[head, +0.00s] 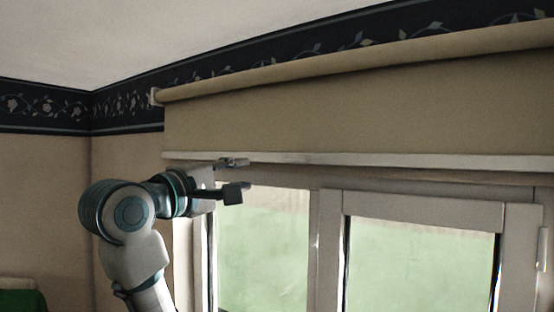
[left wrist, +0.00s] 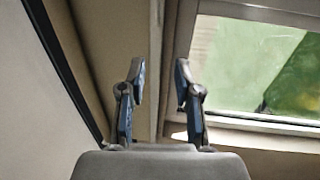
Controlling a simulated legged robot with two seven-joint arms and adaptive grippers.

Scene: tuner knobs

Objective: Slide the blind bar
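The blind bar (head: 400,160) is a pale horizontal strip along the lower edge of a beige roller blind (head: 330,115), in the head view. My left gripper (head: 236,177) is at the bar's left part, its fingers one above the other. The upper finger overlaps the bar's lower edge in the picture; the lower finger is below it, in front of the window. In the left wrist view the fingers (left wrist: 160,72) are apart, with a pale strip, likely the bar (left wrist: 156,60), showing between them. Contact with the bar cannot be told. My right gripper is not in view.
A window with pale frames (head: 425,208) lies below and behind the bar. The blind's roller (head: 350,63) runs above, under a dark patterned border (head: 45,108). A green object (head: 22,302) shows at the lower left. The space before the window panes looks clear.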

